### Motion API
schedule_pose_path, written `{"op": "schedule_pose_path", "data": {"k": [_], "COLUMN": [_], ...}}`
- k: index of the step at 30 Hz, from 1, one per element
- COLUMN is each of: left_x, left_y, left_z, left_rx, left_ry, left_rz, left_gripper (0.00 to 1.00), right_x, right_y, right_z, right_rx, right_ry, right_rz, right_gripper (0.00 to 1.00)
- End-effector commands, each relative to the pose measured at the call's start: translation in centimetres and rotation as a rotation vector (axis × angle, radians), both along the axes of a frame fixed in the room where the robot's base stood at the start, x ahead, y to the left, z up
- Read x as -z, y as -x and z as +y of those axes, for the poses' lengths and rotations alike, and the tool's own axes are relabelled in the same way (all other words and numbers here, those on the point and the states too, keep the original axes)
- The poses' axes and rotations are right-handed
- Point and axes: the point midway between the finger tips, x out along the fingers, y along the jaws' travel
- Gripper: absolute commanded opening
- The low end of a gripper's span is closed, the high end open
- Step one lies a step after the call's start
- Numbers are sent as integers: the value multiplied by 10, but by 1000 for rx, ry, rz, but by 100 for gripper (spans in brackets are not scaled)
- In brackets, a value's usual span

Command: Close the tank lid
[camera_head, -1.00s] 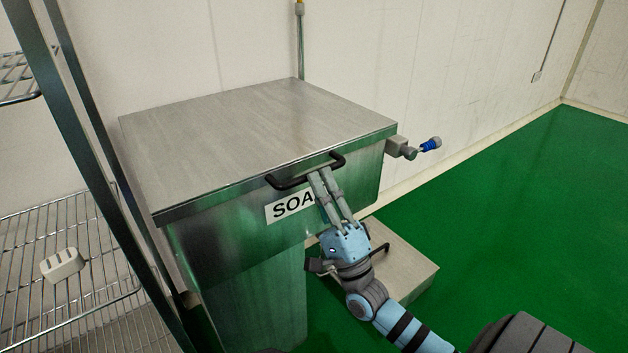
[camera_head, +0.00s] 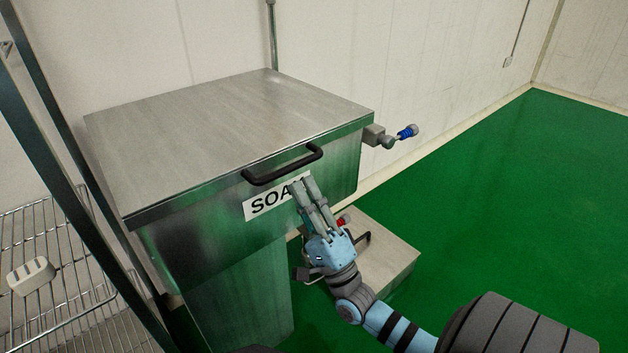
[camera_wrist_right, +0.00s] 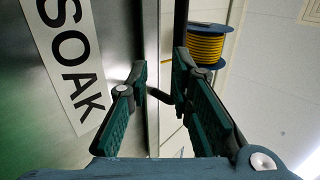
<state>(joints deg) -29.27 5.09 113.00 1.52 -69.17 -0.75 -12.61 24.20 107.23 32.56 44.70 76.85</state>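The soak tank (camera_head: 215,245) is a steel box with a label reading SOAK (camera_head: 262,203) on its front. Its flat steel lid (camera_head: 235,135) lies across the top, with no gap visible along the front edge. A black bar handle (camera_head: 283,168) is fixed to the front edge of the lid. My right gripper (camera_head: 302,184) is in front of the tank, just below the handle, overlapping the label's right end. In the right wrist view its fingers (camera_wrist_right: 160,75) are apart, with a dark piece, apparently the handle, seen between them. My left gripper is out of view.
A wire shelf rack (camera_head: 75,275) with a white block (camera_head: 30,276) stands at the left. A valve with a blue part (camera_head: 405,132) sticks out from the tank's right side. A low steel box (camera_head: 385,255) stands on the floor. Green floor at the right is clear.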

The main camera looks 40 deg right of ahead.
Motion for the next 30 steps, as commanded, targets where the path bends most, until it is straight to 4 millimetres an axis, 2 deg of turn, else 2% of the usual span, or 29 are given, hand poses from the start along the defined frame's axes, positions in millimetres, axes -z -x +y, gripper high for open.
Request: {"op": "schedule_pose_path", "data": {"k": [6, 10, 15, 30], "left_x": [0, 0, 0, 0], "left_y": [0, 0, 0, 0], "left_z": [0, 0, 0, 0], "left_rx": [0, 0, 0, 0], "left_ry": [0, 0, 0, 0], "left_rz": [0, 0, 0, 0], "left_gripper": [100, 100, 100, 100], "right_x": [43, 60, 66, 65], "right_y": [43, 61, 67, 67], "right_z": [2, 3, 4, 4], "right_rx": [2, 1, 0, 12], "right_ry": [1, 2, 3, 16], "right_rz": [-2, -7, -12, -12], "right_gripper": [20, 20, 20, 20]}}
